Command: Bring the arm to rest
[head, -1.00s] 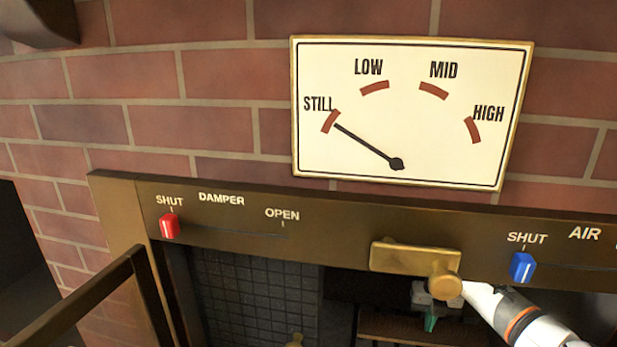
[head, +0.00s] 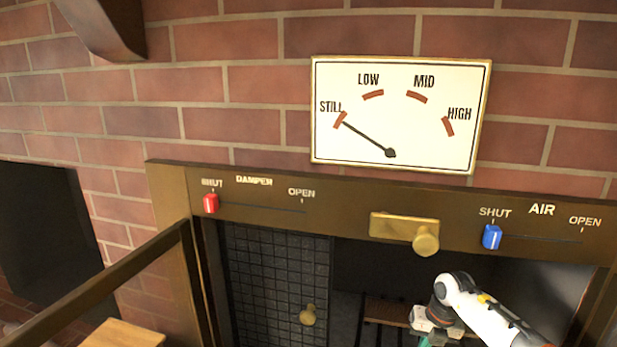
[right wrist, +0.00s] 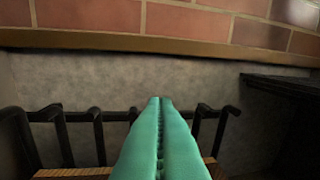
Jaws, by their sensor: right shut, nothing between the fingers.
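My right arm (head: 487,308) comes in from the lower right in the head view, white with dark joints. Its wrist is in front of the stove opening, below the brass knob. My right gripper (right wrist: 160,100) shows in the right wrist view as two green fingers pressed together, shut and empty. In the head view only a little green shows at the bottom edge. A dark grate (right wrist: 98,118) lies beyond the fingers, with a wooden strip (right wrist: 75,173) near them. My left gripper is not in view.
The brown stove front (head: 345,212) carries a red damper slider (head: 210,203) at SHUT, a blue air slider (head: 492,237) at SHUT and a brass knob (head: 426,242). A dial (head: 400,115) above points to STILL. An open door frame (head: 95,285) stands at left.

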